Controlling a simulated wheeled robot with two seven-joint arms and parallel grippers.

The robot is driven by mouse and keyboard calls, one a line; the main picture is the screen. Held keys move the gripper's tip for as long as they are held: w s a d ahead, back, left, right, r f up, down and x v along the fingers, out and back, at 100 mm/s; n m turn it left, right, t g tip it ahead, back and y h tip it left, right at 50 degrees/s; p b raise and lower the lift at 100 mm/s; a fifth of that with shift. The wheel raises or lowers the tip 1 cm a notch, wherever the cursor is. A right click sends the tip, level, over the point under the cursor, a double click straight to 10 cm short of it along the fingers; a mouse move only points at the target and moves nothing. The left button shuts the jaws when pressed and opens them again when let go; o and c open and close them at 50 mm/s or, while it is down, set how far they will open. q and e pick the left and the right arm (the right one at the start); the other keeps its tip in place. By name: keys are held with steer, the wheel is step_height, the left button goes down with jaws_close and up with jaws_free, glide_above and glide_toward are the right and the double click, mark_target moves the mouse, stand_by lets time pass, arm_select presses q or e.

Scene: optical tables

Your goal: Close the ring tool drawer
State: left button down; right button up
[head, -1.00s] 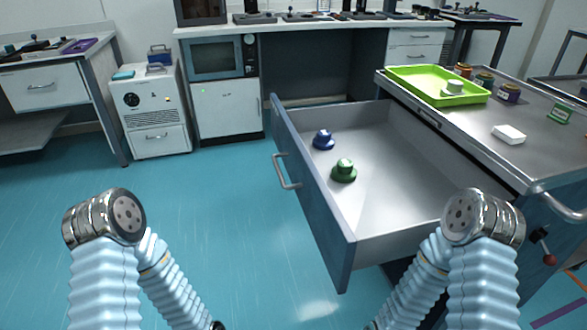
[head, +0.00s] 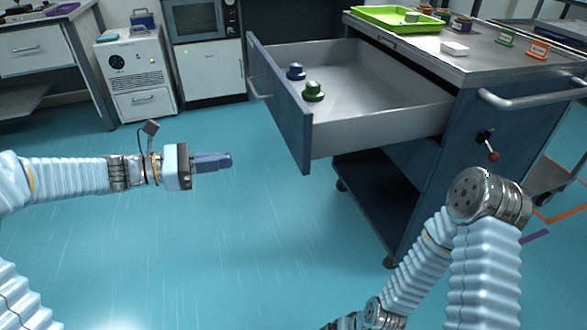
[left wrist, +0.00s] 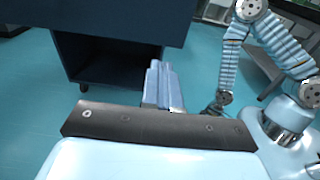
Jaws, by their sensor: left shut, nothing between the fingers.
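The ring tool drawer (head: 277,103) is pulled far out of the dark blue cart (head: 465,125), its front panel facing left. A bar handle (head: 258,88) sits on that front panel. Inside the drawer are a blue ring tool (head: 295,71) and a green ring tool (head: 313,91). My left gripper (head: 228,161) is shut and empty, left of the drawer front and apart from it, lower in the picture. It also shows in the left wrist view (left wrist: 157,68), with the dark cart body (left wrist: 100,60) beyond it. My right arm is at the lower right; its gripper is not visible.
On the cart top are a green tray (head: 395,19), a white box (head: 454,48) and several small labelled items. A cart rail (head: 530,95) and a red-knobbed lever (head: 490,145) stick out at the right. The blue floor left of the cart is clear.

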mark_target(296, 137)
arm_select(q)
steer(key=shift+h, duration=0.5)
steer(key=r+x, duration=0.1)
steer(key=x, duration=0.3)
steer(key=r+x, duration=0.1)
steer(key=x, duration=0.4)
steer(key=r+x, duration=0.1)
steer(key=x, duration=0.3)
steer(key=shift+s+d, duration=0.15)
steer(key=shift+d, duration=0.15)
arm_select(e)
steer(key=shift+s+d, duration=0.1)
steer(key=shift+s, duration=0.2)
arm_select(q)
steer(key=shift+d, duration=0.1)
